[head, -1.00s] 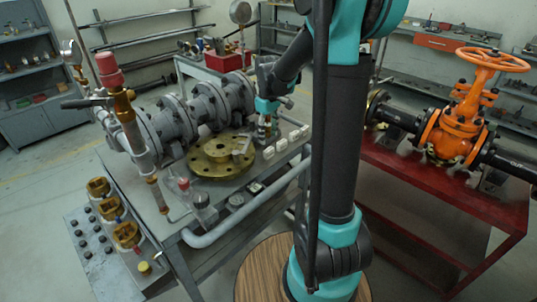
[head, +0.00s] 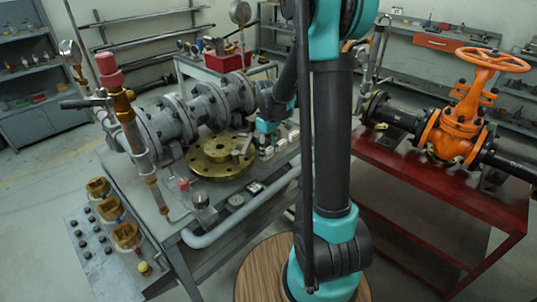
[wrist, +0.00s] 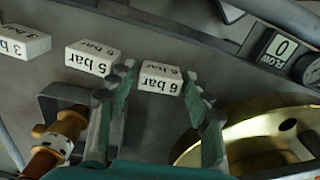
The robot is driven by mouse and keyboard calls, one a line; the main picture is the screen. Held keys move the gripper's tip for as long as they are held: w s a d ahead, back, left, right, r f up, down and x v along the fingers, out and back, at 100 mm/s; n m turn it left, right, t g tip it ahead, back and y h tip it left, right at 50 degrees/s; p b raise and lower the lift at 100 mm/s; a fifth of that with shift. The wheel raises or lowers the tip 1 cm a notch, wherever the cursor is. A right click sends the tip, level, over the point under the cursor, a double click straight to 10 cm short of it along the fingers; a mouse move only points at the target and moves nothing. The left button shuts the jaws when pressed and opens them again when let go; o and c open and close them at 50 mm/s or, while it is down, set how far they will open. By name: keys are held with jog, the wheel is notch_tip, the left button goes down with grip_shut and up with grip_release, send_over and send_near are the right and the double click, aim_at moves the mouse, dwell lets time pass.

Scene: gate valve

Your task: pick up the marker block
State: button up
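A white marker block (wrist: 161,79) labelled "6 bar" lies on the grey bench in the wrist view, its text upside down. My gripper (wrist: 160,82) is open, with one finger to each side of this block; I cannot tell whether the fingers touch it. A "5 bar" block (wrist: 92,58) lies just to the left, and a "3 bar" block (wrist: 24,41) lies farther left. In the head view my gripper (head: 266,140) is low over the row of white blocks, and my arm partly hides them.
A brass flange (head: 221,157) lies close beside the blocks, with grey pipework (head: 171,120) behind it.

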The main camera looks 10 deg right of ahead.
jog(key=c, duration=0.7)
jog(key=shift+r, duration=0.15)
